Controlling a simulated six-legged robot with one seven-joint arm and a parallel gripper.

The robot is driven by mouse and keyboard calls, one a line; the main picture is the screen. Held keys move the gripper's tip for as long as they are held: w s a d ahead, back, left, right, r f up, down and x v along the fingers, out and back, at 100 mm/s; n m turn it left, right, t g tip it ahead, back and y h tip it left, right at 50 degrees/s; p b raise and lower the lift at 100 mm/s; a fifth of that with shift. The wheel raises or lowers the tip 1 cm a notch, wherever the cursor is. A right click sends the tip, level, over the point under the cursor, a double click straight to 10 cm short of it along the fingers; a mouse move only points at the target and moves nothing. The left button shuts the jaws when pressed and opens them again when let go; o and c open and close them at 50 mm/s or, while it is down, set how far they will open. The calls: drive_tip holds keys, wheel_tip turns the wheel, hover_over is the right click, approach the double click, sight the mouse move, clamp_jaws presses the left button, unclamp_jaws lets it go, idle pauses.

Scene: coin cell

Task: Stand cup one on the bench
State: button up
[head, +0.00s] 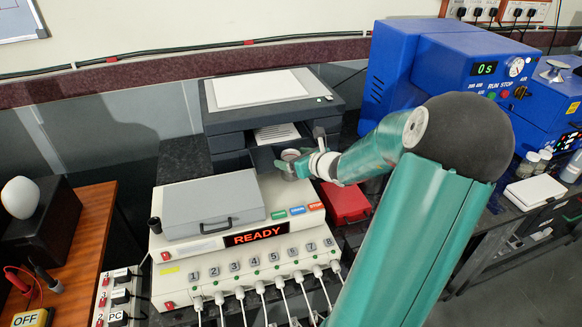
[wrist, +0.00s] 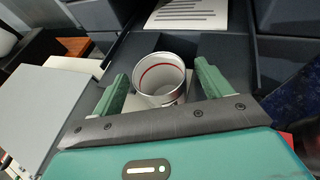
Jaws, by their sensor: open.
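A silvery, open-topped cup (wrist: 160,76) with a red ring inside stands upright between the two green fingers of my gripper (wrist: 161,74) in the wrist view. The fingers are apart, one on each side of the cup. I cannot tell whether either touches it. I see no number on the cup. In the head view the cup (head: 290,155) shows small at my gripper (head: 294,165), in front of the printer and behind the white instrument. The gripper partly hides it, and what it stands on is unclear.
The dark printer (head: 225,122) is close behind. The white instrument (head: 185,262), with a grey lid (head: 212,203) and a READY display, is in front. A red case (head: 345,203) is at the right, near a blue machine (head: 400,70). Dark bench (head: 182,160) shows left of the printer.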

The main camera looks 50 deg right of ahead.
drive_tip(key=c, duration=1.3)
drive_tip(key=shift+o, duration=0.2)
drive_tip(key=shift+r, duration=0.1)
wheel_tip(320, 180, up, 10)
